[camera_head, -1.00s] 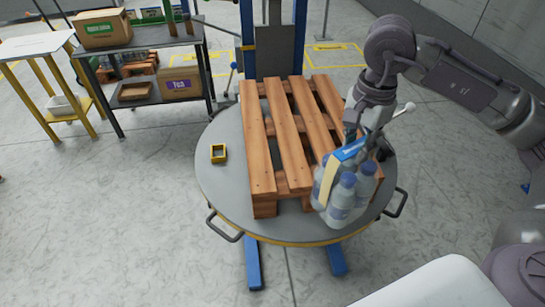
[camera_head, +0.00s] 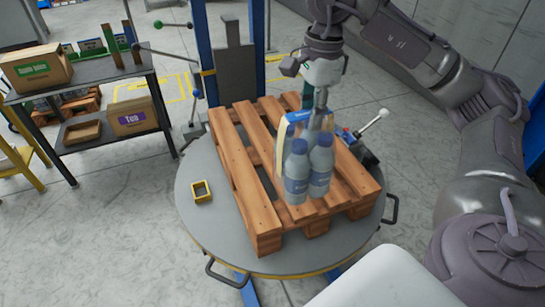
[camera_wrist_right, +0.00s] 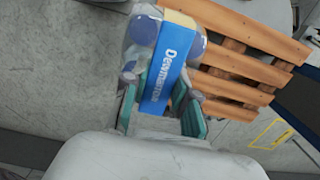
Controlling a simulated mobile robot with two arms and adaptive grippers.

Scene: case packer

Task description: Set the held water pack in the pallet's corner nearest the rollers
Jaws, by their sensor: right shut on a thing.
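The water pack (camera_head: 308,172) is a cluster of clear bottles with blue caps and a blue and cream band. My right gripper (camera_head: 317,108) is shut on it from above. In the right wrist view the pack (camera_wrist_right: 172,62) sits between the green fingers (camera_wrist_right: 160,112). The wooden pallet (camera_head: 232,150) lies on a round grey turntable. In the head view the pack is upright over the pallet's right front part; I cannot tell whether it touches the slats. No rollers can be made out clearly. My left gripper is out of view.
A lever with a white handle (camera_head: 372,122) stands by the pallet's right edge. A blue post (camera_head: 202,50) rises behind. A shelf with cartons (camera_head: 132,115) stands at left.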

